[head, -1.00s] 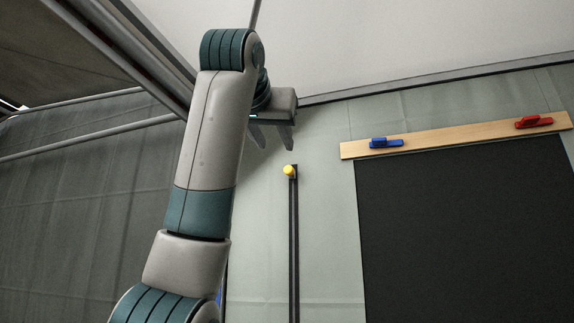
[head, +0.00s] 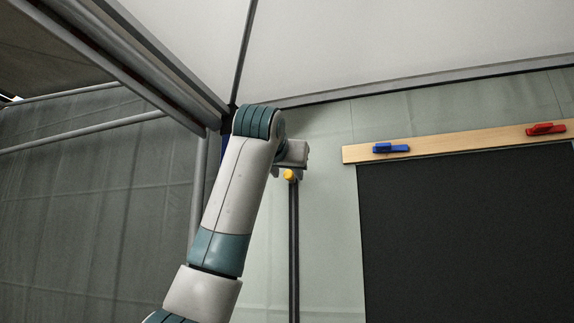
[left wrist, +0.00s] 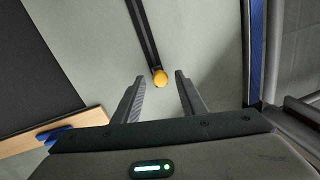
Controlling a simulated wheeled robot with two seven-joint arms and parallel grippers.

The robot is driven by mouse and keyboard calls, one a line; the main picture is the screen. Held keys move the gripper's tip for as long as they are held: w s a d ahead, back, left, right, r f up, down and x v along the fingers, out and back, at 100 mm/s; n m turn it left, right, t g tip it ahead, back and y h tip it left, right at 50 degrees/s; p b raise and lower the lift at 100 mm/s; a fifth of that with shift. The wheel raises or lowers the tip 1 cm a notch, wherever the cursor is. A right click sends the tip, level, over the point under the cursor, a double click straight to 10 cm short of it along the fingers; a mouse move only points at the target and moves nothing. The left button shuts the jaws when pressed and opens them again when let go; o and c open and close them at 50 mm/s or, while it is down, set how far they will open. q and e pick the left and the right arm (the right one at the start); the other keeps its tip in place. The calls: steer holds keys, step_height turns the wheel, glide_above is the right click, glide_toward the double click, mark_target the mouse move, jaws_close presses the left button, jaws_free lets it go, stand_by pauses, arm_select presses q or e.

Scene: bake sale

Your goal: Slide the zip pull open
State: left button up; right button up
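The zip pull is a round yellow knob (head: 290,175) at the top end of a dark vertical zip track (head: 294,250) on the pale tent wall. My left gripper (head: 283,174) is at the knob's height in the head view, partly hidden by its own wrist. In the left wrist view the left gripper (left wrist: 158,82) is open, and the yellow knob (left wrist: 160,77) shows between its fingertips, with a gap on each side. Whether it is at the same depth as the fingertips is hard to tell. My right gripper is not in view.
A black board (head: 465,235) hangs to the right of the zip under a wooden strip (head: 465,141), which carries a blue clip (head: 391,148) and a red clip (head: 546,129). A grey tent pole (head: 150,65) runs at upper left. The wall between zip and board is clear.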

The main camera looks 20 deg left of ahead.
arm_select(q)
steer(key=shift+w, duration=0.55)
steer(key=shift+f, duration=0.1)
steer(key=shift+s, duration=0.1)
jaws_close()
